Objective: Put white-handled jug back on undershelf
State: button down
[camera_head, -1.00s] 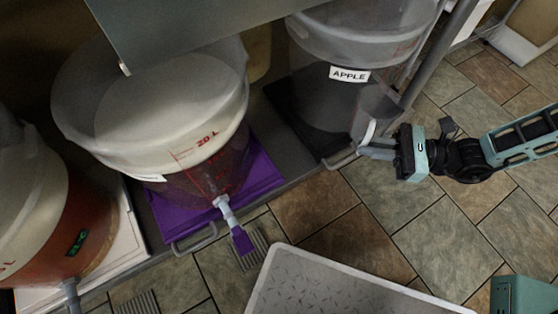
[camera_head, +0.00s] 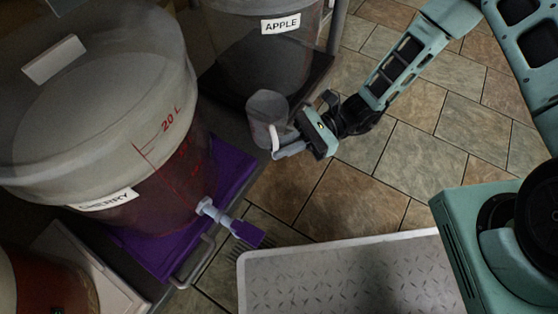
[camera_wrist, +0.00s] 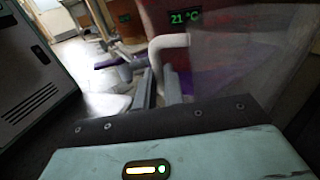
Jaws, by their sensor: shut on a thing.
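A clear jug (camera_head: 264,112) with a white handle (camera_head: 274,138) is in front of the APPLE bucket in the head view. My gripper (camera_head: 290,150) is shut on the white handle from the right. The jug looks upright and held off the floor. In the wrist view the white handle (camera_wrist: 168,42) stands at the fingertips (camera_wrist: 160,85), and the clear jug wall (camera_wrist: 250,70) fills the right side. Whether the jug touches the shelf edge behind it cannot be told. The undershelf is mostly hidden by the buckets.
The APPLE bucket (camera_head: 262,60) stands on a dark tray at the back. The CHERRY bucket (camera_head: 110,120) stands on a purple tray (camera_head: 232,172) at left, its tap (camera_head: 222,217) sticking out. A grey textured platform (camera_head: 340,275) lies in front. Tiled floor (camera_head: 410,160) is open at right.

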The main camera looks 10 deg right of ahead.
notch_tip(320, 180, down, 6)
jog(key=b, duration=0.3)
jog(key=shift+r, duration=0.1)
jog(key=shift+f, duration=0.2)
jog(key=c, duration=1.5)
grip_release()
jog(key=p+v, duration=0.5)
jog(key=v, duration=0.7)
jog(key=shift+r+p, duration=0.25)
jog(key=shift+p, duration=0.15)
